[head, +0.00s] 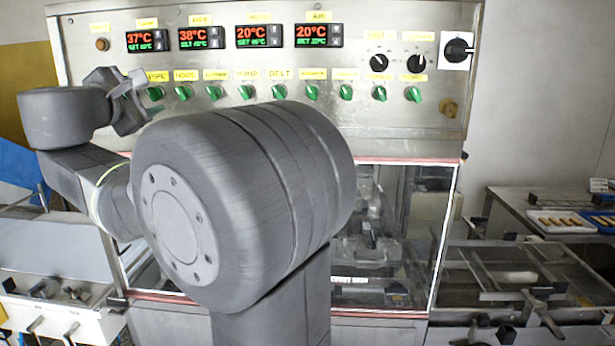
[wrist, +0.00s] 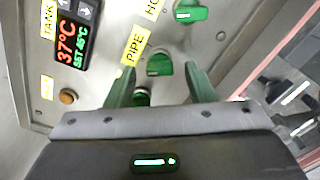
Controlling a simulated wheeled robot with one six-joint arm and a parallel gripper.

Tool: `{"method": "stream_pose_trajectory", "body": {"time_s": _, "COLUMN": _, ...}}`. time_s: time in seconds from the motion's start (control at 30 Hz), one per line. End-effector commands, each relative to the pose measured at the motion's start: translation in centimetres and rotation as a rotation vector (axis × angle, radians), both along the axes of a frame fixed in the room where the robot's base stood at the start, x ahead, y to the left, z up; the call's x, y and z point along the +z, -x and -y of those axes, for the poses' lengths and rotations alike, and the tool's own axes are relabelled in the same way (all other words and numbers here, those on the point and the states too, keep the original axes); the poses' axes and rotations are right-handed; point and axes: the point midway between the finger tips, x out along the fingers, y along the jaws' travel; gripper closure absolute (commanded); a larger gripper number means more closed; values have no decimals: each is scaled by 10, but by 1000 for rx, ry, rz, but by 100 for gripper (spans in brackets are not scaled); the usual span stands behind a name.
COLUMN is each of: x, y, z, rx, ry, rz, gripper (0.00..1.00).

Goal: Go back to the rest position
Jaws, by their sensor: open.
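My gripper (head: 140,95) is at the left end of the control panel (head: 390,125), in front of the leftmost green knobs. It also shows in the wrist view (wrist: 158,76), with its two fingers apart. The green knob by the PIPE label (wrist: 159,64) shows between and just beyond the fingertips. Another green knob (wrist: 141,98) shows lower down, partly hidden by my gripper. Nothing is held between the fingers. I cannot tell whether a finger touches a knob. My arm hides part of the machine below the panel.
The panel carries red-and-green temperature displays (head: 148,40), several green knobs (head: 312,93), two black dials (head: 379,63) and a black switch (head: 457,48). A glass-fronted cabinet (head: 400,235) lies below. A conveyor frame (head: 510,258) and trays (head: 560,222) stand at the right.

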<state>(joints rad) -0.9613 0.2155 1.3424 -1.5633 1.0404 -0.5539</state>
Motion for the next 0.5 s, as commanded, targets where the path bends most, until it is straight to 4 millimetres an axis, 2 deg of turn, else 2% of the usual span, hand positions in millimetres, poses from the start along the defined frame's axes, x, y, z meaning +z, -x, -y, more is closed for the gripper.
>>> {"method": "stream_pose_trajectory", "body": {"time_s": 0.17, "x": 0, "y": -11, "z": 1, "rx": -1, "ry": 1, "rz": 0, "gripper": 51}}
{"method": "stream_pose_trajectory", "body": {"time_s": 0.5, "x": 0, "y": -11, "z": 1, "rx": 1, "ry": -1, "rz": 0, "gripper": 51}}
